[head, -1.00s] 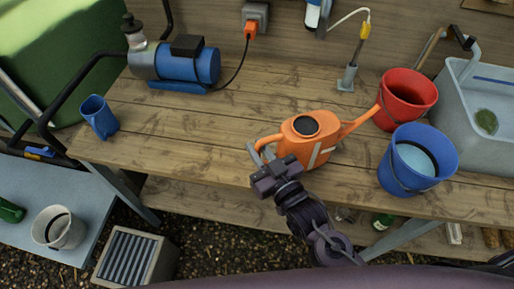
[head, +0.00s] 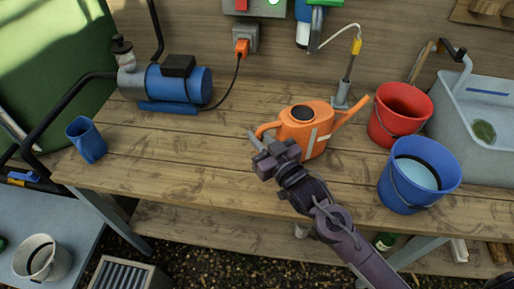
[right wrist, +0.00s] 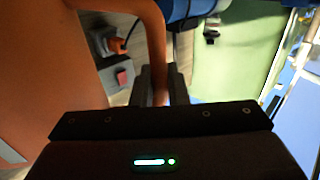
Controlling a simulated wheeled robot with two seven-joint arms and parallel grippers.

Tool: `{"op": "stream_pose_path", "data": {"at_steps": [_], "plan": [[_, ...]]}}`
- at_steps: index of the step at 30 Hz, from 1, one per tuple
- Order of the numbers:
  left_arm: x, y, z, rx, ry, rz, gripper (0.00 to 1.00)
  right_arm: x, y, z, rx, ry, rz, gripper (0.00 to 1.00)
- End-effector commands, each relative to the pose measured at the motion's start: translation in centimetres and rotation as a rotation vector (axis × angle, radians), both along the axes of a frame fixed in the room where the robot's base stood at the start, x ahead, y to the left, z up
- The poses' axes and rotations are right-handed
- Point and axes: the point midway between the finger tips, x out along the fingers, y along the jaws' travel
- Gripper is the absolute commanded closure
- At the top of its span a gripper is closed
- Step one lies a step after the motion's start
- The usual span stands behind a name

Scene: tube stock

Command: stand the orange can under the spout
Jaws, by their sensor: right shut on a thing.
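The orange can (head: 307,131) is a watering can with a pale stripe and a dark round opening, over the wooden bench at centre. Its long spout points up and right, towards the red bucket. My right gripper (head: 266,150) is shut on its handle; the right wrist view shows the orange handle (right wrist: 155,45) between the fingers. I cannot tell whether the can's base touches the bench. A thin upright pipe with a yellow fitting (head: 356,46) and a pale curved hose stands on a grey base behind the can. My left gripper is not in view.
A red bucket (head: 387,127) and a blue bucket (head: 397,193) stand right of the can, beside the grey sink (head: 445,122). A blue pump (head: 190,83) and blue jug (head: 88,142) are at left. The bench (head: 190,150) is clear between jug and can.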

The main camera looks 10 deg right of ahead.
Motion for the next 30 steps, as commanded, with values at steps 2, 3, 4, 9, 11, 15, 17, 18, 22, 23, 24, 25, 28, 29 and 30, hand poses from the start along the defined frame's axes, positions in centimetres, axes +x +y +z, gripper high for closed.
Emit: {"op": "stream_pose_path", "data": {"at_steps": [2, 3, 4, 9, 11, 15, 17, 18, 22, 23, 24, 25, 28, 29, 30], "plan": [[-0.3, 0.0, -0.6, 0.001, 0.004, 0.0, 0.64, 0.9, -0.3, -0.1, -0.002, -0.005, -0.001, 1.0], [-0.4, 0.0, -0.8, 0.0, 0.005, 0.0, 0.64, 1.3, -0.3, -0.2, -0.002, -0.005, 0.0, 1.0], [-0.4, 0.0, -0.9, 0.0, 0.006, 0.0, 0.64, 1.5, -0.4, -0.2, -0.001, -0.005, 0.0, 1.0], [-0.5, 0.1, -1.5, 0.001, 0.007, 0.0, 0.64, 2.8, -0.8, -0.4, -0.001, -0.004, 0.0, 1.0], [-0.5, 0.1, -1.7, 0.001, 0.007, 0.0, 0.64, 2.7, -0.7, -0.9, 0.0, -0.001, 0.001, 1.0], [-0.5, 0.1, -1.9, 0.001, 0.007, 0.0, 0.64, 2.7, -0.7, -1.5, 0.0, -0.002, 0.001, 1.0], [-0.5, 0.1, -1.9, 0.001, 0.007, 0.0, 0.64, 2.7, -0.7, -1.6, 0.0, -0.002, 0.0, 1.0], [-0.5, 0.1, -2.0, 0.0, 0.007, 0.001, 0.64, 2.7, -0.7, -1.7, 0.0, -0.002, 0.0, 1.0], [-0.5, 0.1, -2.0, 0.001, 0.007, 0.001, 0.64, 2.7, -0.7, -1.7, 0.0, -0.002, 0.0, 1.0], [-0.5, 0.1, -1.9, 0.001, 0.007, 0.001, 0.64, 2.7, -0.7, -1.7, 0.0, -0.002, 0.0, 1.0], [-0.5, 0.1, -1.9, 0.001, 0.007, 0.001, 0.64, 2.7, -0.7, -1.7, 0.0, -0.002, 0.0, 1.0], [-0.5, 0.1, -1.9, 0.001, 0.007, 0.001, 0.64, 2.7, -0.7, -1.7, 0.0, -0.002, 0.0, 1.0], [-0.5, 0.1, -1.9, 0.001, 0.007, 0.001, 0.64, 2.7, -0.7, -1.7, 0.0, -0.002, 0.0, 1.0], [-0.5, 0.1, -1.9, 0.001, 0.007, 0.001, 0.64, 2.7, -0.7, -1.7, 0.0, -0.002, 0.0, 1.0], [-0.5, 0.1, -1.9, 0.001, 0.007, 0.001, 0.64, 2.7, -0.7, -1.7, 0.0, -0.002, 0.0, 1.0]]}}
